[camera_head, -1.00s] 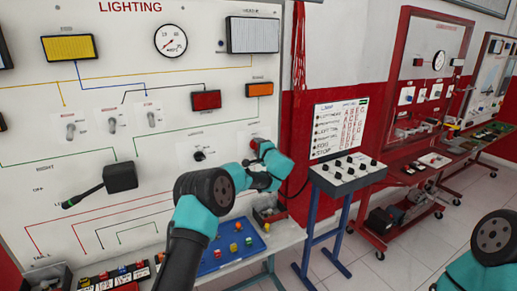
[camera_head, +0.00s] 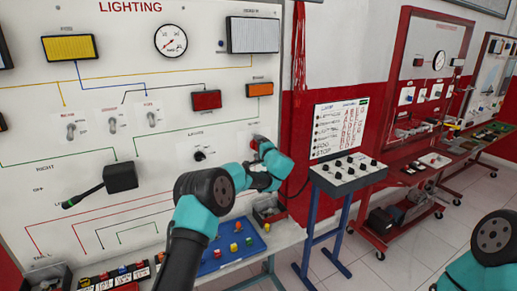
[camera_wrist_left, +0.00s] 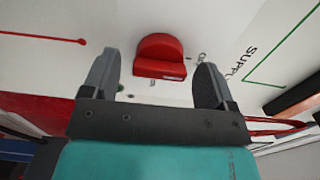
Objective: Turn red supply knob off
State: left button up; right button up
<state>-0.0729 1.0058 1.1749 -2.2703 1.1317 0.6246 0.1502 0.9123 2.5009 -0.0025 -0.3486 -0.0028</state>
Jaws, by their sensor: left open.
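The red supply knob (camera_wrist_left: 160,57) sits on the white panel, with the printed word "SUPPLY" to its right in the left wrist view. The fingers do not appear to touch the knob. My right gripper is out of view; only part of my right arm shows at the lower right of the head view.
The lighting board holds a black knob (camera_head: 200,155), several toggle switches, a gauge (camera_head: 171,40) and a black box with a lever (camera_head: 120,177). A blue tray (camera_head: 236,250) of coloured pieces lies below. A sloped control console (camera_head: 347,175) stands to the right.

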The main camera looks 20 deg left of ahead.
pick_arm(q)
jog(key=v, duration=1.7)
jog(key=shift+s+d, duration=0.15)
jog(key=shift+d, duration=0.05)
